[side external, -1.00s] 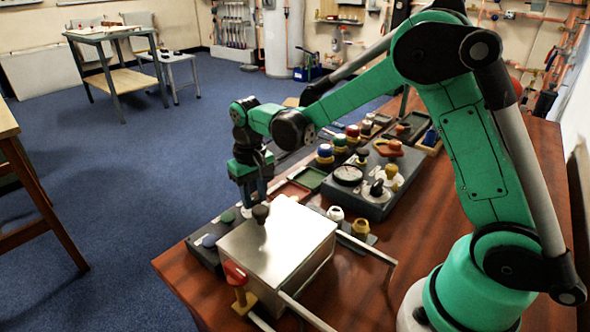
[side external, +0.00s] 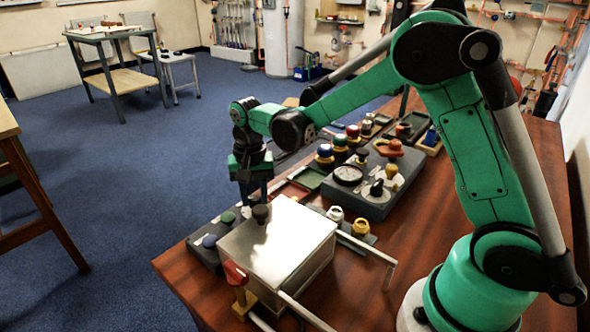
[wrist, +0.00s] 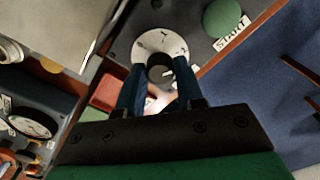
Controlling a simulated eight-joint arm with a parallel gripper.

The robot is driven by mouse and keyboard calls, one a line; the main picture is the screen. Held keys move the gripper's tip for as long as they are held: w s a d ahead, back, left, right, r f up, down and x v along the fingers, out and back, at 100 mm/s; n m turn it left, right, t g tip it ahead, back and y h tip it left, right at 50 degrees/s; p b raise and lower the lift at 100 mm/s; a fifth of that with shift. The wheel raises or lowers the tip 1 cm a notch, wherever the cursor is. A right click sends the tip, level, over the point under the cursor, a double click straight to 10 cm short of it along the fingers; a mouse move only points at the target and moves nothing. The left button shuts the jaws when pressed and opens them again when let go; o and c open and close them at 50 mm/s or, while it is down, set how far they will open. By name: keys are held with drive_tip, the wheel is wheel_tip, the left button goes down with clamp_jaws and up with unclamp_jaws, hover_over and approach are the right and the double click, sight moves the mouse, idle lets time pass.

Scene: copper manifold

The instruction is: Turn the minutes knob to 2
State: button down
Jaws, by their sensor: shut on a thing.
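The minutes knob is seen as a dark round knob (wrist: 160,68) on a white dial plate (wrist: 146,44) in the wrist view. In the side external view my gripper (side external: 256,196) points down behind the metal box, which hides the knob and dial.
A green button (wrist: 222,17) beside a START label (wrist: 232,36) is near the dial. The metal box (side external: 285,235) with a dark knob on top stands close to my gripper. A dark panel with a gauge (side external: 348,175) stands to the right.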

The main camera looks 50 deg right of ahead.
sight(256, 198)
idle(0.3)
drive_tip(key=c, duration=0.5)
unclamp_jaws()
drive_tip(key=shift+c, duration=0.2)
drive_tip(key=shift+r, duration=2.85)
drive_tip(key=shift+s+r, duration=0.15)
drive_tip(key=s+r+n+t, duration=0.1)
drive_tip(key=s+r, duration=0.1)
drive_tip(key=s+r+n+t, duration=0.2)
drive_tip(key=s, duration=0.1)
drive_tip(key=s+n+t, duration=0.1)
drive_tip(key=s+n, duration=0.1)
drive_tip(key=s+n+t, duration=0.2)
drive_tip(key=s, duration=0.1)
drive_tip(key=shift+s+d, duration=0.1)
drive_tip(key=shift+s, duration=0.15)
drive_tip(key=shift+s+f+n+t, duration=0.3)
drive_tip(key=shift+s+n+t, duration=0.25)
drive_tip(key=shift+n+t, duration=0.05)
